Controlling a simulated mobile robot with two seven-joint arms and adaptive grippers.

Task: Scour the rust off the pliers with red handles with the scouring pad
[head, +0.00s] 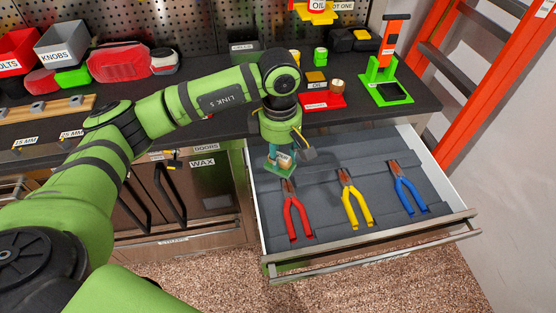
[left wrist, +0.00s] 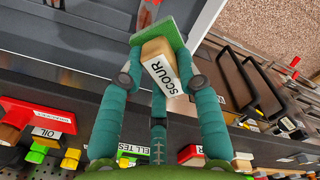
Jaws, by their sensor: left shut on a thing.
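The pliers with red handles (head: 297,213) lie in the open drawer at its left, jaws pointing to the back. Their jaws show brownish in the left wrist view (left wrist: 148,12). My left gripper (head: 281,160) is over the jaw end of these pliers. It is shut on the scouring pad, a green pad (left wrist: 160,36) with a tan block handle labelled SCOUR (left wrist: 163,70). The pad is at or just above the jaws; I cannot tell whether it touches. My right gripper is not in view.
Yellow-handled pliers (head: 355,200) and blue-handled pliers (head: 406,188) lie to the right in the same drawer (head: 370,238). The bench top behind holds a red OIL tray (head: 322,102) and a green stand (head: 384,85). An orange ladder (head: 424,50) stands at the right.

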